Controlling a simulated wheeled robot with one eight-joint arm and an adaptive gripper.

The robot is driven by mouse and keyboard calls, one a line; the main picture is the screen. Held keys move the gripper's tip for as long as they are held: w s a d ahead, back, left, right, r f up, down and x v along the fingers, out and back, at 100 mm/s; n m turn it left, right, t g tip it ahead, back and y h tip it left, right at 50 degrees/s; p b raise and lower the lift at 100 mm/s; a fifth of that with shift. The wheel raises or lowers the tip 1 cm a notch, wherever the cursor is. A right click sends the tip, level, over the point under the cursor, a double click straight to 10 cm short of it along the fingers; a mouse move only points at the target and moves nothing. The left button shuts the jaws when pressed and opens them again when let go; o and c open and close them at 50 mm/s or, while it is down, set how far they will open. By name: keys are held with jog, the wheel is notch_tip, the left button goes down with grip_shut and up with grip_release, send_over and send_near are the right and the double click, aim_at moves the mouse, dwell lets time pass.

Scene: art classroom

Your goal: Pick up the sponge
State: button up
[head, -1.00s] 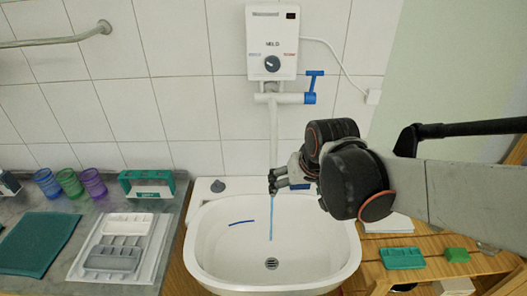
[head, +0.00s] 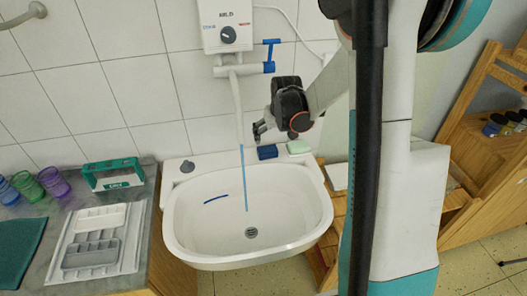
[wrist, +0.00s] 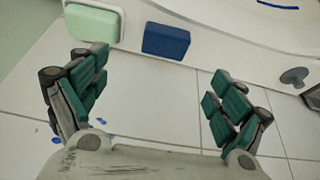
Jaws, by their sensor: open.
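A dark blue block (head: 267,152), which looks like the sponge, lies on the back right rim of the white sink (head: 178,222). A pale green block (head: 299,146), perhaps soap, lies to its right. In the wrist view the blue block (wrist: 166,41) and the green block (wrist: 93,22) sit at the top, beyond my fingers. My gripper (head: 260,131) is just above and left of the blue block in the head view. In the wrist view my gripper (wrist: 158,78) has its fingers spread wide with nothing between them.
Running water (head: 243,175) falls from the heater spout (head: 236,100) close to my gripper. A grey knob (head: 187,166) is on the sink's back left. A counter at left holds cups (head: 28,187), a green caddy (head: 112,174) and a tray (head: 133,225). Wooden shelving (head: 470,160) stands right.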

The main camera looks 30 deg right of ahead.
aim_at(268, 149)
jog(key=b+x, duration=0.2)
jog(key=x, duration=0.5)
jog(key=shift+w+f, duration=0.1)
jog(key=shift+f, duration=0.15)
jog(key=shift+a+b+x, duration=0.2)
jog(key=shift+b+x, duration=0.45)
jog(key=shift+x, duration=0.7)
jog(key=shift+a+b+x, duration=0.25)
jog(key=shift+b+x, duration=0.4)
jog(key=shift+x, duration=0.65)
jog(key=shift+w+r, duration=0.1)
jog(key=shift+w, duration=0.05)
jog(key=shift+c, duration=0.6)
jog(key=c, duration=0.7)
